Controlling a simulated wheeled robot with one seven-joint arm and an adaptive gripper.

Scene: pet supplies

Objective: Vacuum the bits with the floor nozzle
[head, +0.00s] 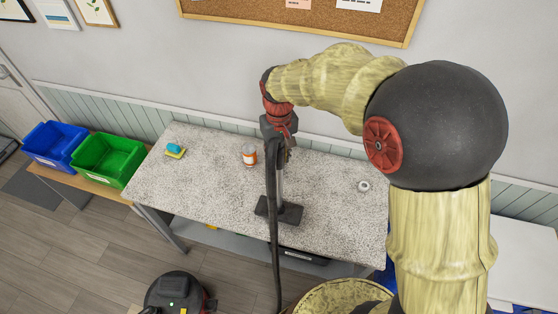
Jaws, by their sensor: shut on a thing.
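The floor nozzle (290,214) is a dark, wide head at the lower end of a grey wand (281,180). It is over or on the speckled tabletop (215,190), near the front edge; I cannot tell if it touches. My gripper (279,142) is shut on the wand's upper part, which is mostly hidden by the fingers. A dark hose (273,235) hangs from the wand past the table's front edge. The vacuum body (178,291), dark with red parts, stands on the floor at the bottom. No bits can be told apart from the tabletop's speckle.
An orange and white can (249,155) stands just left of the wand. A teal and yellow item (175,149) lies at the table's back left. A small white round item (363,186) lies at right. Green (108,158) and blue (54,143) bins stand further left.

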